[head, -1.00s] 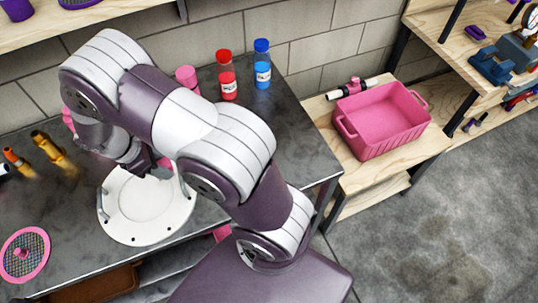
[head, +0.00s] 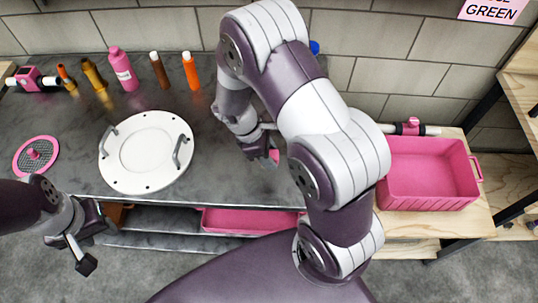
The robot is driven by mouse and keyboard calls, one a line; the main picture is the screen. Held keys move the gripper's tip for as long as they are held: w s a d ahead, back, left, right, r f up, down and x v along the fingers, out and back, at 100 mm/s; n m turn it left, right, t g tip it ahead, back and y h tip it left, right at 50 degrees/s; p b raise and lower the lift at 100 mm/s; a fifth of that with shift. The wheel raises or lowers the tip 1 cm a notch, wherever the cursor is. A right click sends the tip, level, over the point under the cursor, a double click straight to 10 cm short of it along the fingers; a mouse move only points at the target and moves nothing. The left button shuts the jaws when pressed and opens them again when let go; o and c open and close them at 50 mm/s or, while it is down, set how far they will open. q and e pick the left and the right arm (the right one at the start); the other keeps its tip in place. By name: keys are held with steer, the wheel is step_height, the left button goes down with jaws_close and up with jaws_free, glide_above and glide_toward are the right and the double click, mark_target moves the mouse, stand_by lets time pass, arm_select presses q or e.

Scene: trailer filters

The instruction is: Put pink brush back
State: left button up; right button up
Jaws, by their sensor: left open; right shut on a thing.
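My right gripper (head: 262,149) is low over the dark bench, to the right of the round white plate. It is shut on a small pink thing (head: 274,157), likely the pink brush. Most of that thing is hidden by the gripper, so I cannot tell its shape or whether it touches the bench. My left gripper (head: 84,240) is open and empty at the lower left, in front of the bench edge. The white plate (head: 146,152) with two grey handles lies flat on the bench.
A pink bottle (head: 122,70), a brown item (head: 160,70) and an orange item (head: 192,71) stand at the back. A pink mesh disc (head: 36,155) lies left. A pink crate (head: 428,172) sits on the wooden table, right. A pink bin (head: 250,220) is under the bench.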

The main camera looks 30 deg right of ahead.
steer(key=w, duration=0.1)
steer(key=w+f, duration=0.2)
steer(key=shift+w+d, duration=0.1)
steer(key=shift+d, duration=0.3)
step_height(320, 180, down, 4)
steer(key=shift+r, duration=0.25)
steer(key=shift+w+f, duration=0.2)
steer(key=shift+f, duration=0.15)
